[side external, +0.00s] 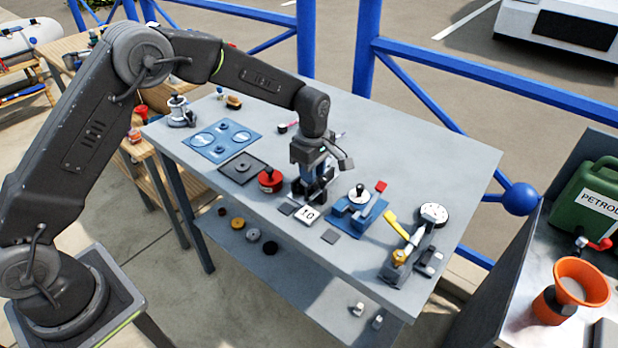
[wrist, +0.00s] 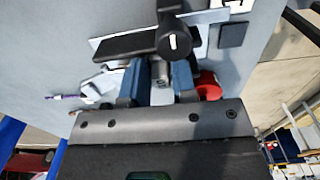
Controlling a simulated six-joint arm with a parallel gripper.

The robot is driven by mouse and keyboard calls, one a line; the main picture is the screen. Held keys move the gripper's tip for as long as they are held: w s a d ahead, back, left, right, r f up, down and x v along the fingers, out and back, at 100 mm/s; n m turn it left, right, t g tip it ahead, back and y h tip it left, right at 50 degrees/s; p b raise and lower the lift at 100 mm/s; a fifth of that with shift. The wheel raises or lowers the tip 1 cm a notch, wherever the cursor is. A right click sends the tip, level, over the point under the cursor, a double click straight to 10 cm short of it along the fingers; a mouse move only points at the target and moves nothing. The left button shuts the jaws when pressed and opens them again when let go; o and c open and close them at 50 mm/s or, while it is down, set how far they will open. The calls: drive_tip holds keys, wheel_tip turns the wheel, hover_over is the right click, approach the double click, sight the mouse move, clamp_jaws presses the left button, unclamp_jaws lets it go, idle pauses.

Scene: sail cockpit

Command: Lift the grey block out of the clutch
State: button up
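My gripper (side external: 314,192) points down over the middle of the bench, at the clutch. In the wrist view its two blue fingers (wrist: 161,82) stand apart, one on each side of a small grey metallic piece (wrist: 160,72), which looks like the grey block. The piece nearly fills the gap; whether the fingers press on it cannot be told. The clutch (wrist: 125,46) shows a dark lever body with a white mark on its rounded end, on a pale base plate. In the side view my gripper hides most of the clutch and the block.
A red round pot (side external: 270,181) stands close on the left. A white tile marked 10 (side external: 307,214) and dark square tiles (side external: 330,236) lie in front. A blue-based winch unit (side external: 357,214) and a yellow-handled lever unit (side external: 400,255) stand to the right. The front bench strip is clear.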

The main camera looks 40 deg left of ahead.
clamp_jaws()
drive_tip(key=shift+r, duration=0.1)
drive_tip(key=shift+r, duration=0.5)
drive_tip(key=r, duration=0.1)
drive_tip(key=a+r, duration=0.1)
drive_tip(key=r, duration=0.1)
drive_tip(key=shift+s+r, duration=0.1)
drive_tip(key=shift+r, duration=0.2)
drive_tip(key=s+a+r, duration=0.3)
drive_tip(key=a+r, duration=0.3)
drive_tip(key=a, duration=0.4)
drive_tip(key=shift+s+r, duration=0.15)
drive_tip(key=shift+s, duration=0.2)
drive_tip(key=shift+r, duration=0.1)
drive_tip(key=shift+r, duration=1.4)
